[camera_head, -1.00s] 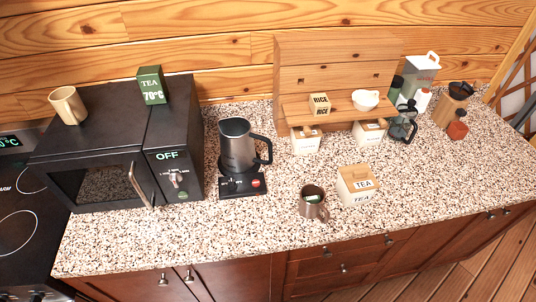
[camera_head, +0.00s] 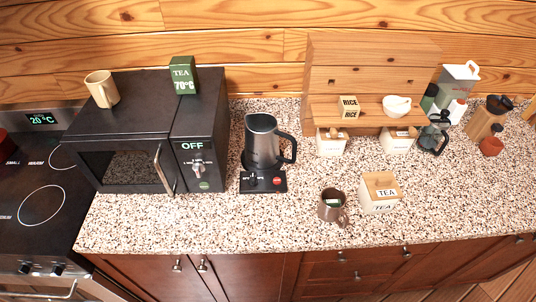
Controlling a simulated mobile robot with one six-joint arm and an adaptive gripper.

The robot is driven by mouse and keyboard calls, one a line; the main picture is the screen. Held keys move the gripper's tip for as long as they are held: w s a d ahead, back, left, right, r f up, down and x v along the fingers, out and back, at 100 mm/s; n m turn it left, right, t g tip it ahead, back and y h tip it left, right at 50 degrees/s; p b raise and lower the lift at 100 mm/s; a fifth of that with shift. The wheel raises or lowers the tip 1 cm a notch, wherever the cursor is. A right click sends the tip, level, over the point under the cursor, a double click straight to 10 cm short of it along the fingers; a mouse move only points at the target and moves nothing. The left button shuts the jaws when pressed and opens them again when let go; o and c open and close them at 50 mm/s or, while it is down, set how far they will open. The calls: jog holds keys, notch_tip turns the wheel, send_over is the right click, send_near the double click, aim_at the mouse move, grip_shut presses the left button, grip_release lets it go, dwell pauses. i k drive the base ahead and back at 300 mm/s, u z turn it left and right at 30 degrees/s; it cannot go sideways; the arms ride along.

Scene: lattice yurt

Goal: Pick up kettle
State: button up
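The kettle (camera_head: 262,143) is a dark grey metal jug with a black handle on its right side. The base sits on the speckled counter just right of the microwave. My gripper is not in view.
A black microwave (camera_head: 126,163) with a tan mug (camera_head: 102,88) and a green tea box (camera_head: 183,75) on top stands left of the kettle. A brown mug (camera_head: 332,206) and a white tea canister (camera_head: 380,193) stand to the right. A wooden shelf (camera_head: 367,77) is behind. Counter in front is clear.

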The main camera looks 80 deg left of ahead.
aim_at(271, 144)
jog(key=z, duration=0.05)
jog(key=k, duration=2.1)
jog(key=u, duration=1.65)
jog(key=i, duration=0.6)
jog(key=z, duration=0.15)
